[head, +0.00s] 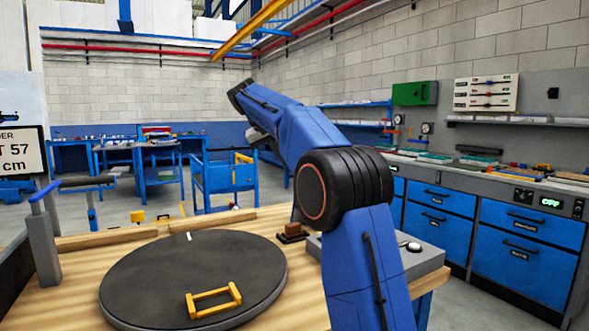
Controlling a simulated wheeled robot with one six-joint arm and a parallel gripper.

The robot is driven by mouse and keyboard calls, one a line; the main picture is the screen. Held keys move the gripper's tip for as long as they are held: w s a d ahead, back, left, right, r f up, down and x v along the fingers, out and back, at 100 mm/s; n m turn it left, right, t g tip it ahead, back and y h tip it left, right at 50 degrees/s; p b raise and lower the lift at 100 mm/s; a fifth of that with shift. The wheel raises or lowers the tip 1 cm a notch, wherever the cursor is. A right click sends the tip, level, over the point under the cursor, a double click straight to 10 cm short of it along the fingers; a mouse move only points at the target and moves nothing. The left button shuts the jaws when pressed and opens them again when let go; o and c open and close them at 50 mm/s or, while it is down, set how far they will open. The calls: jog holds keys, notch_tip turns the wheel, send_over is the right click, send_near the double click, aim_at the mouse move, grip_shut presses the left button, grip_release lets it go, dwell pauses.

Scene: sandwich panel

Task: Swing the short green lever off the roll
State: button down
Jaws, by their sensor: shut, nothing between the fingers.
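I cannot make out a short green lever in the head view. A dark grey horizontal bar that may be a roll (88,182) shows at the left behind the bench, on a blue post. A grey upright post with a slanted blue bar on top (45,191) stands at the bench's left edge. My blue arm rises from the bottom and reaches up and away to the left. My gripper is not visible; the arm's far links hide that area.
A wooden bench (75,270) carries a black round turntable (150,285) with a yellow handle (214,299). A small brown block (292,230) and a grey box with a white button (427,262) stand at the right. Blue cabinets (432,203) line the right wall. A blue cart (222,178) stands behind.

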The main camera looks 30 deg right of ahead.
jog(key=x, duration=0.3)
jog(key=s+d+x, duration=0.1)
jog(key=x, duration=0.3)
jog(key=d+r+x, duration=0.1)
jog(key=x, duration=0.2)
jog(key=shift+s+d+f, duration=0.1)
jog(key=shift+s+f, duration=0.05)
jog(key=shift+f, duration=0.05)
jog(key=shift+s+d, duration=0.15)
jog(key=shift+d, duration=0.4)
